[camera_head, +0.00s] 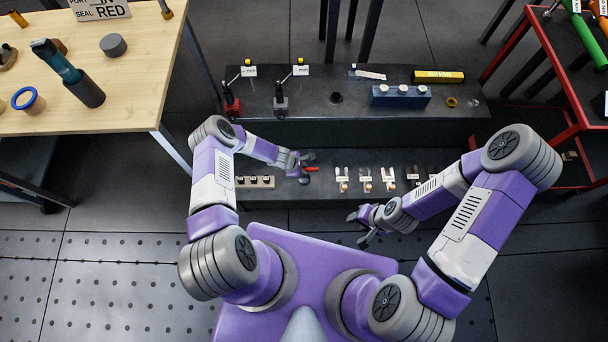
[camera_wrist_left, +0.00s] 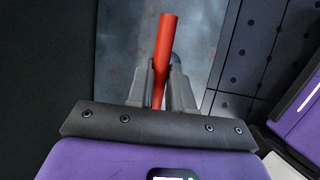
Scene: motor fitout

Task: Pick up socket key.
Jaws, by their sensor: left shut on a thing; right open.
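My left gripper (camera_head: 303,166) is shut on a red rod-like thing, which looks like the socket key (camera_wrist_left: 167,45). In the left wrist view the red shaft stands up between the two fingers (camera_wrist_left: 163,88) and sticks out past their tips. In the head view only a small bit of red shows at the gripper, over the lower shelf. The rest of the key is hidden by the fingers. My right gripper (camera_head: 364,226) is open and empty, in front of the shelf.
The lower shelf (camera_head: 325,189) holds a row of small labelled parts (camera_head: 366,180) and a block with dark holes (camera_head: 255,182). The upper bench (camera_head: 315,110) carries a blue block (camera_head: 401,97) and a yellow box (camera_head: 438,76). A wooden table (camera_head: 125,100) stands left, a red-framed rack (camera_head: 540,50) right.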

